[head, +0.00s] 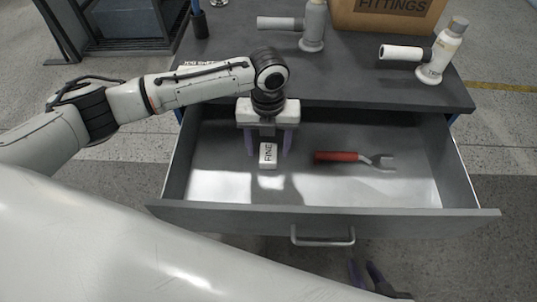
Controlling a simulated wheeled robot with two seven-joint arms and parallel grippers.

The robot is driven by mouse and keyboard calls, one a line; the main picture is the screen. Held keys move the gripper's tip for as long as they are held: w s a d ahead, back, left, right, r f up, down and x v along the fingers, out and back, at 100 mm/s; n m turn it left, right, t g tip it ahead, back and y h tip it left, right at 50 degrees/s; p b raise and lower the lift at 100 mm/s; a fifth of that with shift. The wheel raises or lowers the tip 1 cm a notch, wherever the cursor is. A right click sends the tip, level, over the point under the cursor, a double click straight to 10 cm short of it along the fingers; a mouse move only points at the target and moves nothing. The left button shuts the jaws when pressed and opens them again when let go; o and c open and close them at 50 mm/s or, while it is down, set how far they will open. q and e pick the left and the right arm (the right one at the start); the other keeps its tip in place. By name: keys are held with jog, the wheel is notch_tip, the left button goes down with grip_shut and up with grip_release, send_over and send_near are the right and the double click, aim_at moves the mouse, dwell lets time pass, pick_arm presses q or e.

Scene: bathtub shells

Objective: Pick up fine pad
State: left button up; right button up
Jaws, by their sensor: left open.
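The fine pad (268,157) is a small white block marked "FINE". It lies in the open grey drawer (325,217), left of the middle. My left gripper (269,149) points down into the drawer with its purple fingers open, one on each side of the pad. I cannot tell whether the fingers touch it. My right gripper (368,275) is partly in view at the bottom, below the drawer front and outside the drawer. Its jaw state is unclear.
A red-handled wrench (345,157) lies in the drawer to the right of the pad. On the dark tabletop (350,80) stand a grey tool (313,25), a white tool (440,55) and a "FITTINGS" box (387,15). The drawer has a front handle (322,240).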

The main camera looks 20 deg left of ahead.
aim_at(269, 154)
pick_arm(q)
notch_tip(269, 154, down, 2)
jog(key=shift+f, duration=0.1)
jog(key=c, duration=1.2)
notch_tip(269, 154, up, 10)
jog(key=shift+r, duration=0.1)
jog(key=shift+c, duration=0.2)
